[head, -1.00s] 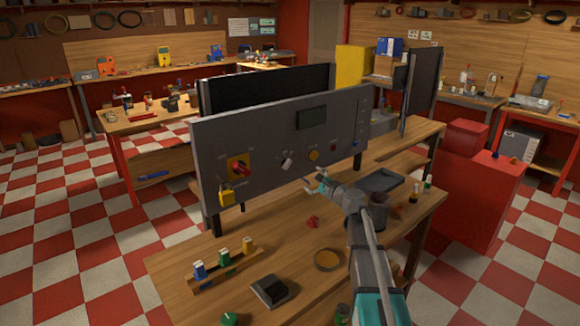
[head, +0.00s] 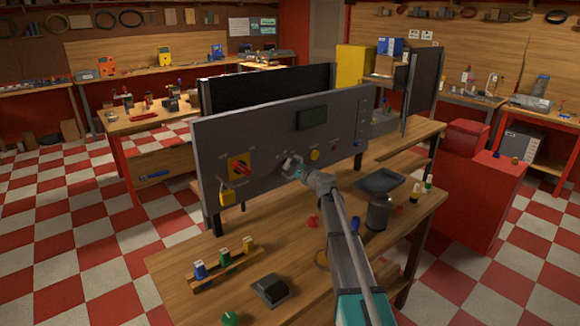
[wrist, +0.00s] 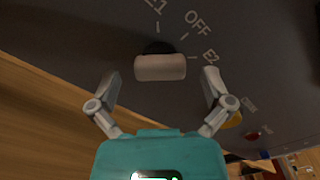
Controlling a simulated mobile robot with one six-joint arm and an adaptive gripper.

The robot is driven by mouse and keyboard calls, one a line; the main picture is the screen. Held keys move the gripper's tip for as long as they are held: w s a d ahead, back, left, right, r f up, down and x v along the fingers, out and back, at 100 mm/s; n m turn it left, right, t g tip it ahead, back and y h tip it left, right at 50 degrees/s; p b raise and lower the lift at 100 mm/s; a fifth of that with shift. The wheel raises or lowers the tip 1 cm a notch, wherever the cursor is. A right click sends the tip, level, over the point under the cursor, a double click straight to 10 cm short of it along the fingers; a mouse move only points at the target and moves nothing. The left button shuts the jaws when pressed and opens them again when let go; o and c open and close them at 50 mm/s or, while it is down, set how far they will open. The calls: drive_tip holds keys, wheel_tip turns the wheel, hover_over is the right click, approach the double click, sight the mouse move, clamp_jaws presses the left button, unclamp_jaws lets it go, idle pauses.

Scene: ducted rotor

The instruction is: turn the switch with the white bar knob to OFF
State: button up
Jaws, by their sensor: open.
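The white bar knob (wrist: 160,67) sits on the grey panel (head: 265,122). In the wrist view its bar lies nearly level, with its right end by the E2 mark (wrist: 193,58). The OFF label (wrist: 198,24) is up and to the right of the knob, between E1 and E2. My gripper (wrist: 160,76) is open, with one fingertip off each end of the bar and a gap on both sides. In the head view my gripper (head: 293,168) is close to the panel and largely covers the knob.
Left of it on the panel are a red switch on a yellow plate (head: 239,166) and a yellow padlock (head: 227,194). A yellow button (head: 314,155) is close on the right. Below, the workbench holds a dark tray (head: 381,181), a dark cup (head: 378,212) and small parts.

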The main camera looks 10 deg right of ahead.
drive_tip(key=shift+w+a, duration=0.25)
drive_tip(key=shift+w, duration=0.15)
drive_tip(key=c, duration=1.1)
